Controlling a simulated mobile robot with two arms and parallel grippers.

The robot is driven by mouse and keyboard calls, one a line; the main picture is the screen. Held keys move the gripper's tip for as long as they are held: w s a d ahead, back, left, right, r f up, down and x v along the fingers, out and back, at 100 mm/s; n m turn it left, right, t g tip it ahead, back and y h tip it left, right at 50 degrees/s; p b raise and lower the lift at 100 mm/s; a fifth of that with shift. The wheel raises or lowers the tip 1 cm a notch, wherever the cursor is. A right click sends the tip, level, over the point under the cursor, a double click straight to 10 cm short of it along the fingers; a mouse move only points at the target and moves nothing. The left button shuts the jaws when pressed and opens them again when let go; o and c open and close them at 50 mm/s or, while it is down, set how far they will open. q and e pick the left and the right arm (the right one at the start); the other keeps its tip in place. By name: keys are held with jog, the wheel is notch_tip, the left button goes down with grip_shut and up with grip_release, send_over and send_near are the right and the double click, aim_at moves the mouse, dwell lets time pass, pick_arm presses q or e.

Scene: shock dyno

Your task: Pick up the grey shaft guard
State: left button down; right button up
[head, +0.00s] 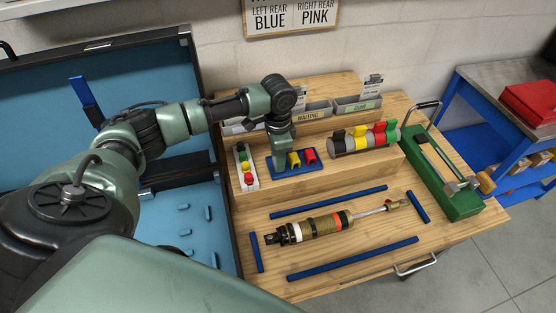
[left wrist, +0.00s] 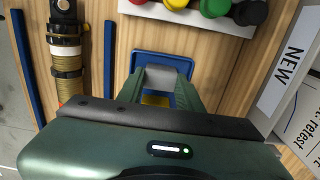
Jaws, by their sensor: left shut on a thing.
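The grey shaft guard (left wrist: 165,74) shows between the green fingers of my left gripper (left wrist: 164,82) in the left wrist view. The fingers are shut on it, over the blue tray (left wrist: 178,54). In the head view my left gripper (head: 280,163) points down at the left part of the blue tray (head: 305,169) and hides the guard there. A yellow piece (head: 294,159) and a red piece (head: 311,156) sit in the tray to its right. I cannot tell whether the guard still touches the tray. My right gripper is not in view.
A white strip with coloured knobs (head: 252,183) stands left of the tray. A grey cylinder with coloured clips (head: 348,145) lies to the right. A shock absorber (head: 325,224) lies in front among blue bars (head: 352,259). Bins stand behind; a green tool tray (head: 458,204) is far right.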

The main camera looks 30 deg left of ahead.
pick_arm(q)
jog(key=shift+r, duration=0.15)
notch_tip(320, 180, up, 20)
jog(key=b, duration=0.2)
jog(key=shift+b, duration=0.4)
dwell(0.3)
